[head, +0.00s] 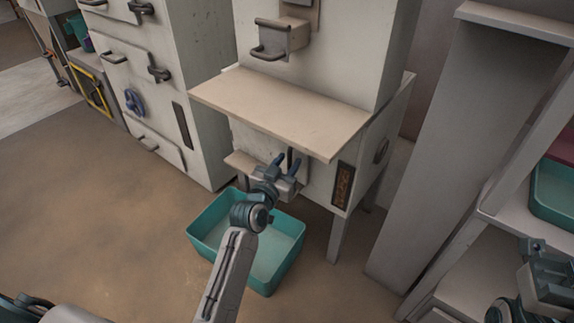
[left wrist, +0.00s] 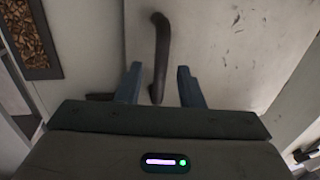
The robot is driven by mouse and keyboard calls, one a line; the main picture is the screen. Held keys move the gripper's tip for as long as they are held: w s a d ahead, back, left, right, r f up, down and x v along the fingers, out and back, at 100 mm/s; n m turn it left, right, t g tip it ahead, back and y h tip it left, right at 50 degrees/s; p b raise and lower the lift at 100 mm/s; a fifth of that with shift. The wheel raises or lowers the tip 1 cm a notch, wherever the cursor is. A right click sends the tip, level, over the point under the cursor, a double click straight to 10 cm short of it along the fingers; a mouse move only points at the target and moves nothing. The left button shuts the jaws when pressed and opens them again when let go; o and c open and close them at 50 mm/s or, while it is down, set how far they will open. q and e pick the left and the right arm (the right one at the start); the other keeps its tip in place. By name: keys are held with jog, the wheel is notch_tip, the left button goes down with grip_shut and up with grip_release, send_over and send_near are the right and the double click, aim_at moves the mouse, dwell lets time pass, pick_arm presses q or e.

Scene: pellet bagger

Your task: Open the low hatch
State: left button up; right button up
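The pale low front panel (head: 255,143) of the bagger, seemingly the low hatch, is below its jutting shelf and looks closed. A dark bar handle (head: 290,156) on it is mostly hidden behind my left gripper (head: 284,164) in the head view. In the left wrist view the handle (left wrist: 160,48) stands out from the pale panel (left wrist: 215,45). My left gripper (left wrist: 158,84) is open, with the handle's near end between its two blue fingers and gaps visible on both sides. My right gripper (head: 545,268) is at the lower right edge, partly cut off; its fingers are unclear.
A teal bin (head: 203,237) stands on the floor below the panel. The shelf (head: 280,105) overhangs my left gripper. A pellet window (head: 343,185) is right of the handle. A rack (head: 490,215) with another teal bin (head: 555,190) stands at the right. Left floor is clear.

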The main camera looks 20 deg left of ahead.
pick_arm(q)
jog(key=shift+c, duration=0.2)
grip_shut()
jog(key=shift+s+a+f, duration=0.1)
